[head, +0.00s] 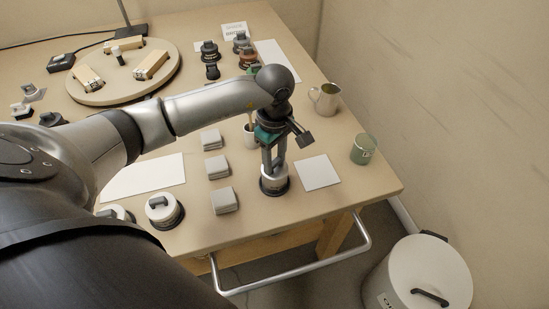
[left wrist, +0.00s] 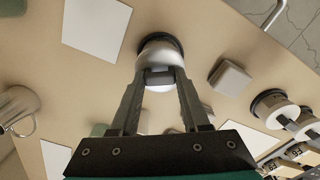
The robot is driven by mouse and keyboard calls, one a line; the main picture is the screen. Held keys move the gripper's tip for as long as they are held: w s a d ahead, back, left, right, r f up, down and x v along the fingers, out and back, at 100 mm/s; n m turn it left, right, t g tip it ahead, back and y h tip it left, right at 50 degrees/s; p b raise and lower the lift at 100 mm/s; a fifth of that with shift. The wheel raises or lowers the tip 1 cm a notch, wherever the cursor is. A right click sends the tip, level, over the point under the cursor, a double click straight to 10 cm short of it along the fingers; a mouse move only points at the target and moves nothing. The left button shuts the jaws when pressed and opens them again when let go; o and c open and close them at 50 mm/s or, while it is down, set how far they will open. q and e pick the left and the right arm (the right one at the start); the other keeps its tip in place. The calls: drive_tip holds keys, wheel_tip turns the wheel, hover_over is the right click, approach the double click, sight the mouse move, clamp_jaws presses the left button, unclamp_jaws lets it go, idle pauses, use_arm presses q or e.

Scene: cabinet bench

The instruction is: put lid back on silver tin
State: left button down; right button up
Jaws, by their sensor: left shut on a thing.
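My left gripper (head: 274,172) points down near the front of the bench. It is shut on the dark handle of a pale lid, and the fingertips also show in the left wrist view (left wrist: 160,77). The silver tin (head: 273,186) is directly below the fingers, standing upright on a dark round base. In the left wrist view the lid (left wrist: 158,57) covers most of the tin. It is on or very close to the tin's top; I cannot tell whether it is fully seated. My right gripper is not in view.
A white square sheet (head: 318,173) lies right of the tin; grey blocks (head: 224,200) stand left. A green jar (head: 363,150) and metal pitcher (head: 326,100) stand at right. Another lidded tin (head: 163,210) is at left. A rail (head: 300,268) runs along the front.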

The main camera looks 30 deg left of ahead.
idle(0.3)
use_arm(q)
drive_tip(key=shift+c, duration=1.5)
unclamp_jaws()
drive_tip(key=shift+o, duration=0.2)
drive_tip(key=shift+o, duration=1.3)
drive_tip(key=shift+r+p, duration=2.45)
drive_tip(key=shift+r, duration=1.1)
drive_tip(key=shift+c, duration=0.2)
